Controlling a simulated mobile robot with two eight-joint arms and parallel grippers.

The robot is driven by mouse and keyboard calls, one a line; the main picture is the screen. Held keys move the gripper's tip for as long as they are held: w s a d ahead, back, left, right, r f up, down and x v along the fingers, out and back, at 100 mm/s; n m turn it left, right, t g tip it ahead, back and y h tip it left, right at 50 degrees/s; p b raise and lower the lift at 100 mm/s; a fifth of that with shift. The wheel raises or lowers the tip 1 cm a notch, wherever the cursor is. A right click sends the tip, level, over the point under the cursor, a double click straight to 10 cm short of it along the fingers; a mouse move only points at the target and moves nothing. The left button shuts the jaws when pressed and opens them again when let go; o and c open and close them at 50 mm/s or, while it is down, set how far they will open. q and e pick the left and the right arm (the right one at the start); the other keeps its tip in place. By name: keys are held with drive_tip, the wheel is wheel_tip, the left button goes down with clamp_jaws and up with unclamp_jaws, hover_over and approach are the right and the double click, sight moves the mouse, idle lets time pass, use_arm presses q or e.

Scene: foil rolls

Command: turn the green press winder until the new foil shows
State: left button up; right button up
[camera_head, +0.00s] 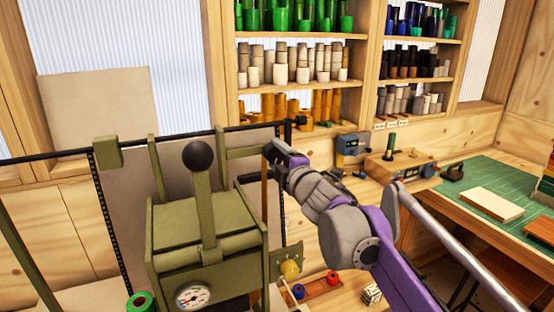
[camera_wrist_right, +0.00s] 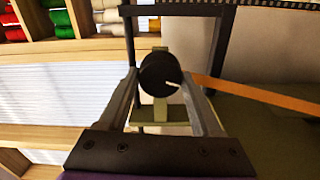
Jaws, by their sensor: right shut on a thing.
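The green press (camera_head: 207,235) stands at the left front in the head view, with an upright lever topped by a black ball and a dial gauge low on its front. A black rod with green brackets runs above and behind it. My right gripper (camera_head: 272,150) is at the press's upper right, below the rod's right end. In the right wrist view, its two fingers lie on either side of a round black winder knob (camera_wrist_right: 160,72) with a pale mark, and it is shut on this knob. An orange foil strip (camera_wrist_right: 250,97) runs off to the right. My left gripper is not in view.
Shelves (camera_head: 300,87) of coloured rolls line the back wall. A blue-grey box (camera_head: 353,149) and a wooden box (camera_head: 400,170) sit on the bench behind my right arm. A green cutting mat (camera_head: 480,183) lies at right.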

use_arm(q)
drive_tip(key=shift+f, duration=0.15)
use_arm(e)
drive_tip(key=shift+m, duration=0.4)
drive_tip(key=o, duration=1.4)
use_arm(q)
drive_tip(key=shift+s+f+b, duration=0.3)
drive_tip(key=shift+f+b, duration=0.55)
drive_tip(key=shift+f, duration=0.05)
use_arm(e)
drive_tip(key=v, duration=1)
drive_tip(key=shift+s+d, duration=0.15)
drive_tip(key=shift+s, duration=0.25)
